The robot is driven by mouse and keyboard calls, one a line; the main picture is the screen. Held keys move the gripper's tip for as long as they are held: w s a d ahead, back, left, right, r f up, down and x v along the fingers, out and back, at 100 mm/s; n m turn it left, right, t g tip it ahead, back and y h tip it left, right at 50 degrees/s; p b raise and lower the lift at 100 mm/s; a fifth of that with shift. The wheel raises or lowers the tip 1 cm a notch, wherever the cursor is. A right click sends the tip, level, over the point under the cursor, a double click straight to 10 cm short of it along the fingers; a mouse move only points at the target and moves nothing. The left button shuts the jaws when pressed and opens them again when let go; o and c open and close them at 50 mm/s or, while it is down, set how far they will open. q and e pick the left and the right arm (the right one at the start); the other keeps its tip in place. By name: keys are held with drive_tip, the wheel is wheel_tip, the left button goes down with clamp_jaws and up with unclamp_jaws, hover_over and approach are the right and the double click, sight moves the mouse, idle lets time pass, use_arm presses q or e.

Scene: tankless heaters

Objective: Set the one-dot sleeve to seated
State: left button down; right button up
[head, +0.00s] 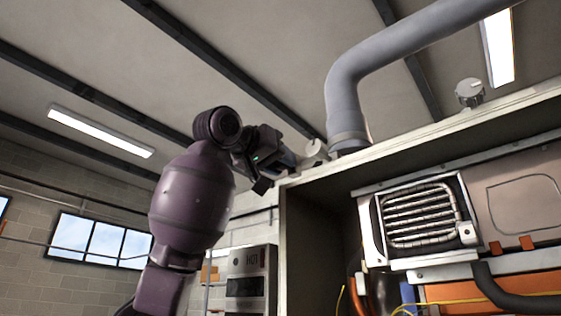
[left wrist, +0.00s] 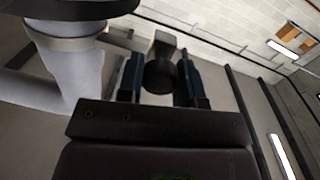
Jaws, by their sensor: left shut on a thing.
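No dot mark can be made out, so I cannot tell for sure which part is the one-dot sleeve. A collar (head: 347,138) sits around the foot of the grey duct (head: 343,95), where it meets the cabinet top. A pale round knob (head: 314,150) is just left of the collar, at the cabinet's upper left corner. My left gripper (head: 283,166) reaches this knob from the left. In the left wrist view, the fingers of my left gripper (left wrist: 160,82) are shut on a dark, shadowed knob (left wrist: 160,72). My right gripper is not in view.
The open heater cabinet (head: 300,235) holds a finned coil (head: 418,214), hoses and wires. Another knob (head: 469,92) stands on its top at right. The duct also shows close beside the gripper in the left wrist view (left wrist: 75,75). A grey unit (head: 247,278) stands behind.

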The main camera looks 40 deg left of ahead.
use_arm(q)
wheel_tip(320, 180, down, 2)
drive_tip(key=shift+f+b, duration=0.2)
drive_tip(key=shift+b, duration=0.8)
drive_tip(key=shift+w+d+f+b, duration=0.1)
drive_tip(key=shift+f+b, duration=0.35)
drive_tip(key=shift+f, duration=0.2)
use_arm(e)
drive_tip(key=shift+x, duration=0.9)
use_arm(q)
drive_tip(key=c, duration=1.2)
unclamp_jaws()
drive_tip(key=o, duration=0.4)
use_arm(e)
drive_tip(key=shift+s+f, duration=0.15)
use_arm(q)
drive_tip(key=shift+r, duration=0.1)
